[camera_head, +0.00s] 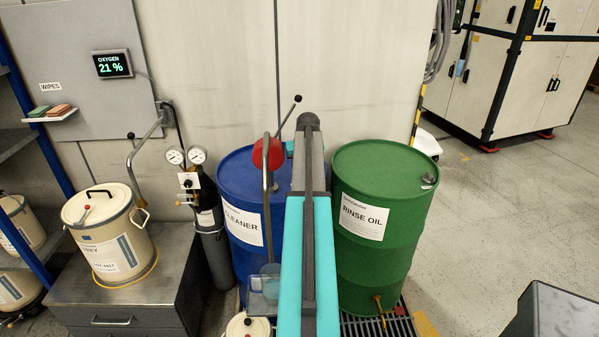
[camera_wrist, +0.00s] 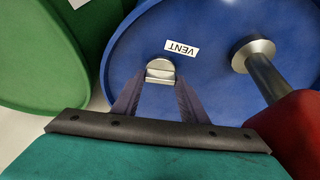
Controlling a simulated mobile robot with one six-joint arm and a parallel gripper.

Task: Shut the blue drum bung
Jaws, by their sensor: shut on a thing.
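The blue drum (camera_head: 240,185) stands at the centre in the head view, labelled CLEANER, partly hidden by my arm. In the wrist view its blue lid (camera_wrist: 215,60) carries a VENT label (camera_wrist: 182,49) and a small silver bung (camera_wrist: 160,69) just below that label. My gripper (camera_wrist: 160,82) has its two fingers on either side of the silver bung and is shut on it. The bung's lower part is hidden between the fingers. In the head view my arm hides the bung and the gripper.
A pump with a red body (camera_head: 267,153) and a metal pipe (camera_wrist: 264,76) rises from the blue lid, close beside my gripper. The green RINSE OIL drum (camera_head: 385,215) stands to the right. A gas bottle with gauges (camera_head: 210,225) stands left of the blue drum.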

